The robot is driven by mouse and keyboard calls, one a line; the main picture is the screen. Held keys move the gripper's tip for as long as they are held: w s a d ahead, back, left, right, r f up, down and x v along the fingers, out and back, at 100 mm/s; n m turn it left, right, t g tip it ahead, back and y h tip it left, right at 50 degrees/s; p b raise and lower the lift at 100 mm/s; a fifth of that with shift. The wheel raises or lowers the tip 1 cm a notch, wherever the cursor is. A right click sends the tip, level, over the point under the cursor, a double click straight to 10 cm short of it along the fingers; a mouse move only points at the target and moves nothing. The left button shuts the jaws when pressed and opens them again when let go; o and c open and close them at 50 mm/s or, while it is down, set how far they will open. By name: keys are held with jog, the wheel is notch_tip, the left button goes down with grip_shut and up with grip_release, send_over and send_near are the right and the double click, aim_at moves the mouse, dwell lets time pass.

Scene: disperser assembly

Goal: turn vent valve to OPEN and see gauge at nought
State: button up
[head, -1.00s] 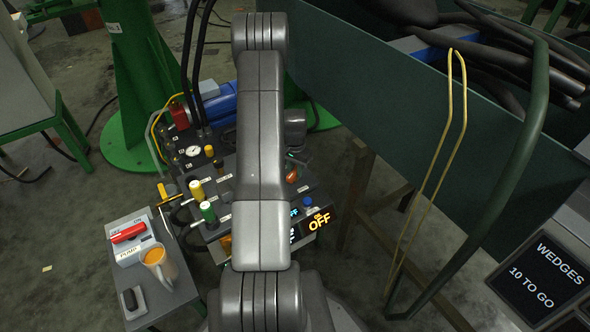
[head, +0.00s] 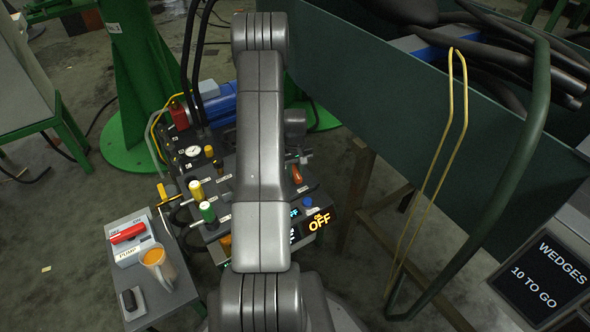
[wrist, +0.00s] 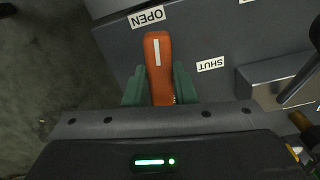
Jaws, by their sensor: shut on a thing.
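The vent valve handle (wrist: 158,55) is orange with a white stripe, seen in the wrist view. Its free end points up toward the OPEN label (wrist: 146,17), just short of it. The SHUT label (wrist: 211,64) lies to its right. My gripper (wrist: 159,86) is shut on the handle, one green finger on each side. The handle (head: 297,174) also shows in the head view, right of my arm, which hides most of the gripper. The gauge (head: 193,151) has a white face left of my arm; its needle is too small to read.
Yellow (head: 196,190) and green (head: 208,212) knobs stand on the panel left of my arm. A display (head: 319,219) reads OFF. A green bin wall (head: 400,100) rises at right.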

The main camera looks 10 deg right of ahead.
aim_at(295, 171)
jog(key=shift+n, duration=1.1)
jog(key=o, duration=1)
notch_tip(295, 171, up, 14)
jog(key=p, duration=0.3)
jog(key=shift+p, duration=0.35)
jog(key=shift+f, duration=0.1)
notch_tip(295, 171, down, 14)
jog(key=b, duration=0.3)
jog(key=shift+b, duration=0.4)
